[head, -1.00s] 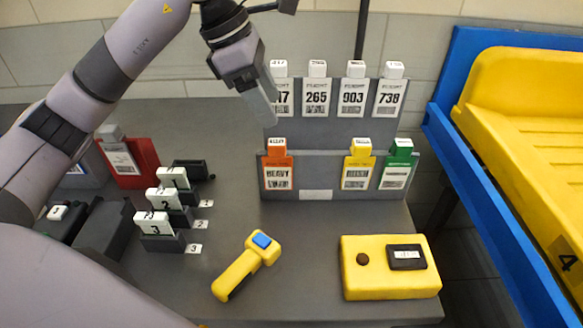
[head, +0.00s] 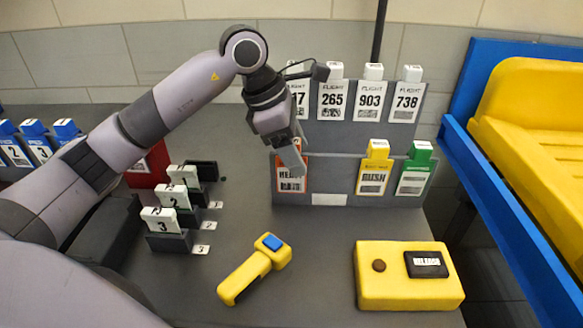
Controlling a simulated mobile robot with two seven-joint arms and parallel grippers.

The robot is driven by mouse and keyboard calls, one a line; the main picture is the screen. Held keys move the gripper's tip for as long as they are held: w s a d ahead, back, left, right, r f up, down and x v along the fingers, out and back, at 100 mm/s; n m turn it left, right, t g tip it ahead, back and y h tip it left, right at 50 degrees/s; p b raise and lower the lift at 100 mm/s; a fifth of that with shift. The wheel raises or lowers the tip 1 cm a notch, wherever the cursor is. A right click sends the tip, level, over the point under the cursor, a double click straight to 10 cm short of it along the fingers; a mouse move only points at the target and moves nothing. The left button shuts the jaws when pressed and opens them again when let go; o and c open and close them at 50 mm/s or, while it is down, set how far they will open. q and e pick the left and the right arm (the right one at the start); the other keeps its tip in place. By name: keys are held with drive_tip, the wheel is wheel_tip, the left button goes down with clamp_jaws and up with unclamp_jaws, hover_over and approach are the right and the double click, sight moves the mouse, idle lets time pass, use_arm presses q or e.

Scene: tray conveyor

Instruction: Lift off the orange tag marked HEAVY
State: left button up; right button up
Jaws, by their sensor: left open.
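The orange HEAVY tag (head: 291,181) hangs at the left end of the lower row of the grey rack (head: 332,182). My left gripper (head: 294,160) hangs over its upper part and hides the tag's top block. The jaws are open, and nothing shows between them. I cannot tell whether the fingers are around the tag's top or in front of it. My right gripper is out of view.
A yellow tag (head: 375,170) and a green tag (head: 415,172) hang to the right. White flight tags (head: 370,98) hang above. Numbered white blocks (head: 172,198) stand left.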

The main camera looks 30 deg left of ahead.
use_arm(q)
drive_tip(key=c, duration=1)
drive_tip(key=shift+c, duration=0.3)
drive_tip(key=shift+r, duration=0.55)
drive_tip(key=r, duration=0.6)
drive_tip(key=shift+s+a, duration=0.2)
drive_tip(key=shift+s, duration=0.2)
drive_tip(key=s+a+b, duration=0.2)
drive_tip(key=s+a, duration=0.5)
drive_tip(key=a, duration=0.4)
drive_tip(key=shift+s, duration=0.4)
